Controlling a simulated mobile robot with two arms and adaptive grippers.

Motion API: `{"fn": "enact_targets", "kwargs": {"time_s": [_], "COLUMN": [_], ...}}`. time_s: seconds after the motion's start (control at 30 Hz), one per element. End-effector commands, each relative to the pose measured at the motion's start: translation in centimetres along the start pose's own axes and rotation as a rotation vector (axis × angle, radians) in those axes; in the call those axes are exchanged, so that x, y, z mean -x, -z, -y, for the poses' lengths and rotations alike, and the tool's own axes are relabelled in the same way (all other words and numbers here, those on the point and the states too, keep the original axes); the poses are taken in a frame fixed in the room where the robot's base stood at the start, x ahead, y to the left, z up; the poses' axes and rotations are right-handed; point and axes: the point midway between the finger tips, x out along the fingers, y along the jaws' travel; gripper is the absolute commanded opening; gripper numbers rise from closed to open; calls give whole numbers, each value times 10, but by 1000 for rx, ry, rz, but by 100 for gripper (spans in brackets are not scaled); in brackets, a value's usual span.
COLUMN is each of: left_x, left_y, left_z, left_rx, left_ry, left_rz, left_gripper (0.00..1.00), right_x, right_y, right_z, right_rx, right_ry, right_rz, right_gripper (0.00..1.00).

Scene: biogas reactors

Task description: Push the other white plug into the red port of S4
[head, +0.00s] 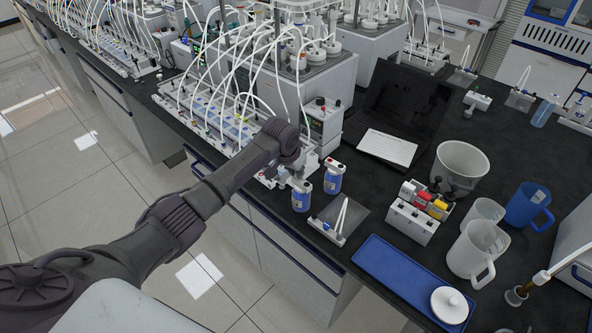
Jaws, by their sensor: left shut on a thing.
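My left gripper (289,160) is at the end of my dark arm, over the front edge of the black bench. Its fingers are small and partly hidden by its wrist. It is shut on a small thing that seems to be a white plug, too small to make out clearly. Two blue bottles with white tops stand just right of it: a nearer bottle (301,199) and a farther bottle (333,181), whose top shows some red. I cannot read any S4 label or pick out its red port. My right gripper does not show.
A laptop (388,147), a white box with coloured parts (411,223), a white bowl (461,160), jugs and a blue tray (393,272) fill the right. Tubed reactor racks (205,118) run along the left.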

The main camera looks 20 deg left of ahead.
Motion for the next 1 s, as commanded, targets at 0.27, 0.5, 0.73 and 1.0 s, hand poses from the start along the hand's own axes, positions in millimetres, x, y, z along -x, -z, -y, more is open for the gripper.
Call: {"fn": "enact_targets", "kwargs": {"time_s": [0.27,0.5,0.73,1.0], "left_x": [0,0,8,61], "left_y": [-1,0,1,1], "left_z": [0,0,0,1], "left_rx": [0,0,-1,-3], "left_ry": [0,0,0,1], "left_rz": [2,1,-2,-4], "left_gripper": [36,45,45,45], "right_x": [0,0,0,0], "right_y": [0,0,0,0], "right_z": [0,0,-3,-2], "right_rx": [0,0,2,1], "right_ry": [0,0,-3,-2], "right_rz": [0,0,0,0], "right_gripper": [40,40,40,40]}}
